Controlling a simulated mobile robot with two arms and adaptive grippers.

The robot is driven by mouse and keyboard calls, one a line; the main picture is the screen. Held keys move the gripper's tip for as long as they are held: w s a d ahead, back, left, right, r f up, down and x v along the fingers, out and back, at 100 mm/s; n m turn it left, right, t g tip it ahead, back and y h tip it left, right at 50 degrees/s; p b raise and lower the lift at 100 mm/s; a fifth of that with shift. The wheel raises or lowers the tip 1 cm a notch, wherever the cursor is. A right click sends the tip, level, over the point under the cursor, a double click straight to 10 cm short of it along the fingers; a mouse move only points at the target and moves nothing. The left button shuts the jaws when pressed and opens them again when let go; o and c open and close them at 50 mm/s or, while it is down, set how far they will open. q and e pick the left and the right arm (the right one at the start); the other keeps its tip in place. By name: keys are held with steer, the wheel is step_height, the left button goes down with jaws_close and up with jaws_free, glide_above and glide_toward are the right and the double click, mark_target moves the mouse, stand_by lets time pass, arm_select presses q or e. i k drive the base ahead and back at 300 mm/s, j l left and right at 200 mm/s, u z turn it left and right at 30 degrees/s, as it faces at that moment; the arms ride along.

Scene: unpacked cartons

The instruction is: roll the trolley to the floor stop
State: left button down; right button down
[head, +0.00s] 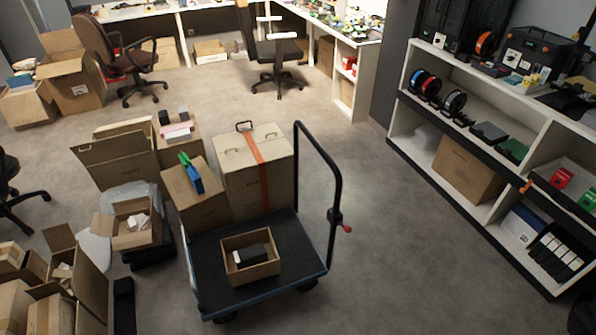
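The trolley (213,286) stands on the floor in the lower middle of the head view. It has a dark flat deck with a blue edge and a black tube handle (337,180) upright on its right side. A red-tipped knob sits low on the handle. A tall closed carton (270,185) with an orange strap stands at the deck's far end. A small open carton (252,273) with a dark item in it sits nearer. I cannot make out a floor stop. Neither of my grippers shows in the head view.
Open cartons (118,160) crowd the floor left of the trolley, with more at the lower left. A long white shelf unit (410,150) runs along the right. Office chairs (272,55) stand farther back. Bare floor (400,260) lies between trolley and shelf.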

mark_target(302, 266)
steer(key=i+l, duration=0.3)
steer(key=i, duration=0.15)
steer(key=i+l, duration=0.3)
steer(key=i, duration=0.2)
steer(key=i+l, duration=0.3)
steer(key=i, duration=0.15)
steer(key=i+l+z, duration=0.1)
steer(key=i+l, duration=0.2)
steer(key=i, duration=0.15)
